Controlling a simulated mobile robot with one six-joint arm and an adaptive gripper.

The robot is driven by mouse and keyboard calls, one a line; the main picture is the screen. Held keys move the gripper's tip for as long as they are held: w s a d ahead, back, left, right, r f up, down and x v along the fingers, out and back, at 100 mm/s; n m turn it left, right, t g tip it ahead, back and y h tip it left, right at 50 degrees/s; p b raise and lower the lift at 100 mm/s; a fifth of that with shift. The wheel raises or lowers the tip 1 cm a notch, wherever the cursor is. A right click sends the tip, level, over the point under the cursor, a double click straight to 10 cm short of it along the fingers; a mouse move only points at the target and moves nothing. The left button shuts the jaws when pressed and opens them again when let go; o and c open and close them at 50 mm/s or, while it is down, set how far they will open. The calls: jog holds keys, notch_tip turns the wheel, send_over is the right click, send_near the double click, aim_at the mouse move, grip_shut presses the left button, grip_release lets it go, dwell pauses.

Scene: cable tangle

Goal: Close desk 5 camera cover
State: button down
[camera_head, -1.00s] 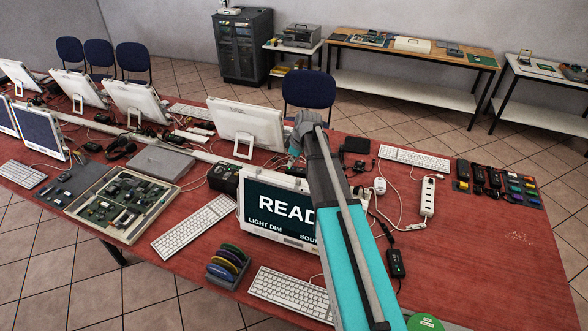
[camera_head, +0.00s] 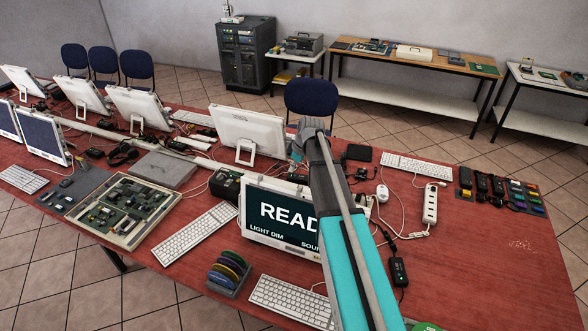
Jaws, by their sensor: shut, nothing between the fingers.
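A monitor (camera_head: 279,217) on the red table faces me, its dark screen showing "READ" with the rest of the word hidden by my arm. "LIGHT DIM" and part of another label stand along its lower edge. My arm rises from the bottom edge, crosses the right part of this monitor and bends down behind its top edge. My gripper is hidden behind the arm and monitor. No number marks which desk is desk 5. A camera cover is too small or too hidden to make out.
Several white monitors stand at the back left, one (camera_head: 247,133) just behind. Keyboards (camera_head: 290,301), a board tray (camera_head: 121,208), a disc rack (camera_head: 228,272), a power strip (camera_head: 430,204) and loose cables crowd the red table (camera_head: 490,270). Its right front part is mostly clear.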

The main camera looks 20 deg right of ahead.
aim_at(302, 187)
jog(key=shift+b+x, duration=3.85)
jog(key=shift+x, duration=0.5)
jog(key=shift+s+d+r, duration=0.15)
jog(key=shift+s+d, duration=0.85)
jog(key=shift+d, duration=0.15)
jog(key=shift+s+d, duration=0.25)
jog(key=shift+d, duration=0.15)
jog(key=shift+s+d, duration=1)
jog(key=shift+d, duration=0.2)
jog(key=shift+a, duration=0.1)
